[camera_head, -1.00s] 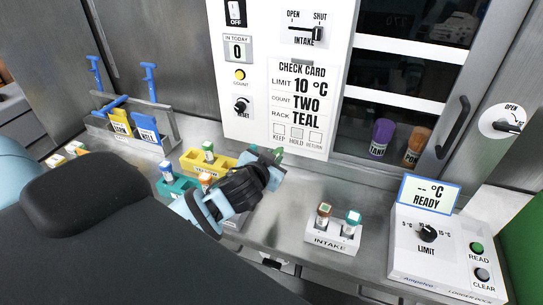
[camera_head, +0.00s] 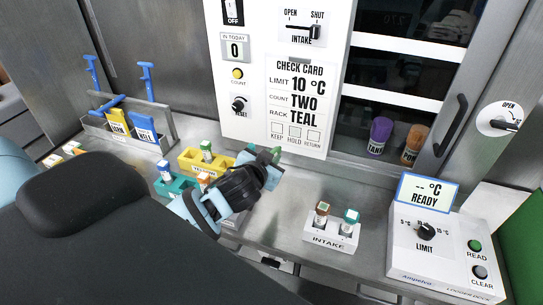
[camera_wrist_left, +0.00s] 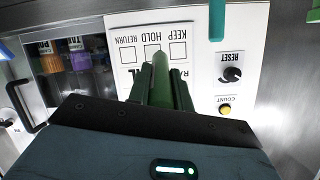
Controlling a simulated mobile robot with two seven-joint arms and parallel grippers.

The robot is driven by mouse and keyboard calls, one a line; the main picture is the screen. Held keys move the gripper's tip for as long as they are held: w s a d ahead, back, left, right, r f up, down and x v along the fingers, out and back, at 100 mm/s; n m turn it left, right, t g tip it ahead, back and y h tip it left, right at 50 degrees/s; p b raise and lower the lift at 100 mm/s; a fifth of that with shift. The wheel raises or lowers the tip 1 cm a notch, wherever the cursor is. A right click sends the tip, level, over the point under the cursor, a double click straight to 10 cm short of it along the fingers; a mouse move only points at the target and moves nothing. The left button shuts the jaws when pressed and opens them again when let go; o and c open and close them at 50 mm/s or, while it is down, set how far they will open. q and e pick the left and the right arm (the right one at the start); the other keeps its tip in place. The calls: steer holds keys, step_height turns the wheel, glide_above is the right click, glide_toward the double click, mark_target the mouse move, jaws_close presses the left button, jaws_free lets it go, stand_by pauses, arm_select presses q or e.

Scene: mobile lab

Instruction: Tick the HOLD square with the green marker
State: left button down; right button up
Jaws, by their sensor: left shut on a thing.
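My left gripper (camera_head: 268,160) is shut on the green marker (camera_wrist_left: 163,83), in front of the lower part of the check card (camera_head: 299,90). In the left wrist view the marker points at the card, and its far end overlaps the lower part of the HOLD square (camera_wrist_left: 152,49). I cannot tell whether the tip touches the card. In the head view the HOLD square (camera_head: 295,132) shows between the KEEP square (camera_head: 278,129) and the RETURN square (camera_head: 314,135), with no mark visible in any of them. My right gripper is not in view.
Below the card, the yellow rack (camera_head: 190,160) and teal rack (camera_head: 165,188) stand near my left arm. The white intake block (camera_head: 331,239) holds two vials. The reader box (camera_head: 440,255) stands at the right. Bare counter lies between the gripper and the intake block.

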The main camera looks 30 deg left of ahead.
mark_target(275, 150)
arm_select(q)
steer(key=shift+w+a, duration=0.15)
steer(key=shift+w, duration=0.5)
steer(key=w, duration=0.2)
steer(key=shift+w+a, duration=0.3)
steer(key=shift+w+a+b, duration=0.15)
steer(key=shift+w+a, duration=0.05)
steer(key=shift+w, duration=0.55)
steer(key=shift+w+a+b, duration=0.15)
steer(key=shift+w, duration=0.6)
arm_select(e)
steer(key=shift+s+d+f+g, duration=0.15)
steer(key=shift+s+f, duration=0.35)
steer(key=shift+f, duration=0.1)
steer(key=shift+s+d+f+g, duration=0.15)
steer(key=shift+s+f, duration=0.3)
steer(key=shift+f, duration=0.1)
arm_select(q)
steer(key=shift+w+a, duration=0.2)
steer(key=shift+w, duration=0.7)
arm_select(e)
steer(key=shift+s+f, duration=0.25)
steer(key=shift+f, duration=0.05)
